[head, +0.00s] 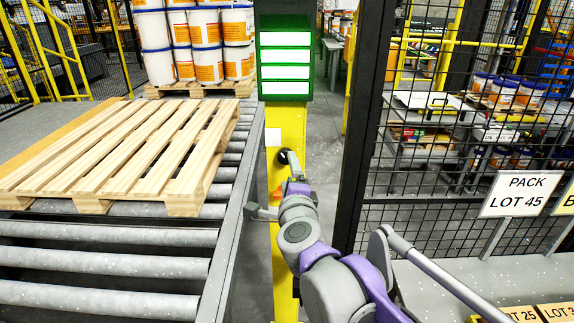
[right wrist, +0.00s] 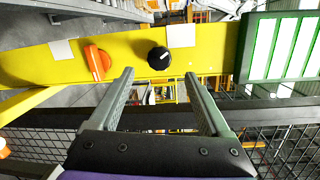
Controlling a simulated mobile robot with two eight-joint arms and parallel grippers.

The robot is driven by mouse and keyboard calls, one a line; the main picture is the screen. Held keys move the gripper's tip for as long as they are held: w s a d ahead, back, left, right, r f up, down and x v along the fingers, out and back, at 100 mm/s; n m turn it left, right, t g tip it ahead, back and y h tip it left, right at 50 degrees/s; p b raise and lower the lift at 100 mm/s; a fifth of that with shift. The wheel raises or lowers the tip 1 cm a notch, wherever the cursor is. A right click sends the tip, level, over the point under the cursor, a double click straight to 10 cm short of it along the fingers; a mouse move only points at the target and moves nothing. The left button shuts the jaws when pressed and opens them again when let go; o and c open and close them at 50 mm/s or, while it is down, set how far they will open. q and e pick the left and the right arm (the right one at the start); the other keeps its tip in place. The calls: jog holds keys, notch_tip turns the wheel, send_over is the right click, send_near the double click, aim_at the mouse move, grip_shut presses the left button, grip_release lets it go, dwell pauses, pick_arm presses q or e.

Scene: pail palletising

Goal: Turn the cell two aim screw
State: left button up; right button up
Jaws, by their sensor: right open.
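A black round knob (right wrist: 158,58) with a white mark sits on a yellow post (right wrist: 215,45), which I take to carry the aim screw. In the head view the knob (head: 282,157) shows only partly, behind my right gripper (head: 291,165). An orange handle (right wrist: 98,63) is beside the knob on the same post. My right gripper (right wrist: 158,74) is open and empty. Its two fingers point at the post, with the knob between their tips in the picture; I cannot tell the gap. A green-framed light box (head: 286,52) with lit white bars tops the post. My left gripper is not in view.
A wooden pallet (head: 125,150) lies on the roller conveyor (head: 110,264) at left. Stacked pails (head: 155,30) stand behind. A black mesh fence (head: 460,130) and its dark post (head: 362,120) are close on the right. A "PACK LOT 45" sign (head: 521,194) stands at right.

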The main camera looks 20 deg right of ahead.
jog(key=shift+s+a+r, duration=0.1)
jog(key=shift+s+a, duration=0.1)
jog(key=shift+s, duration=0.8)
jog(key=shift+s+a+r, duration=0.1)
jog(key=shift+s+a, duration=0.05)
jog(key=shift+s, duration=0.8)
jog(key=shift+f, duration=0.1)
jog(key=s+a+f+n+g+y+p, duration=0.25)
jog(key=s+f+n+y, duration=0.2)
jog(key=n, duration=0.35)
jog(key=s+a+f+n+g+y+p, duration=0.2)
jog(key=s+a+f+n+y, duration=0.1)
jog(key=s+f+n, duration=0.3)
jog(key=s+d+f+n+g+h+p, duration=0.2)
jog(key=s+d+f+n+g+h, duration=0.2)
jog(key=s+f, duration=0.9)
jog(key=d+n+g, duration=0.3)
jog(key=d+n, duration=0.1)
jog(key=shift+s+f, duration=0.3)
jog(key=shift+f, duration=0.1)
jog(key=shift+h, duration=0.25)
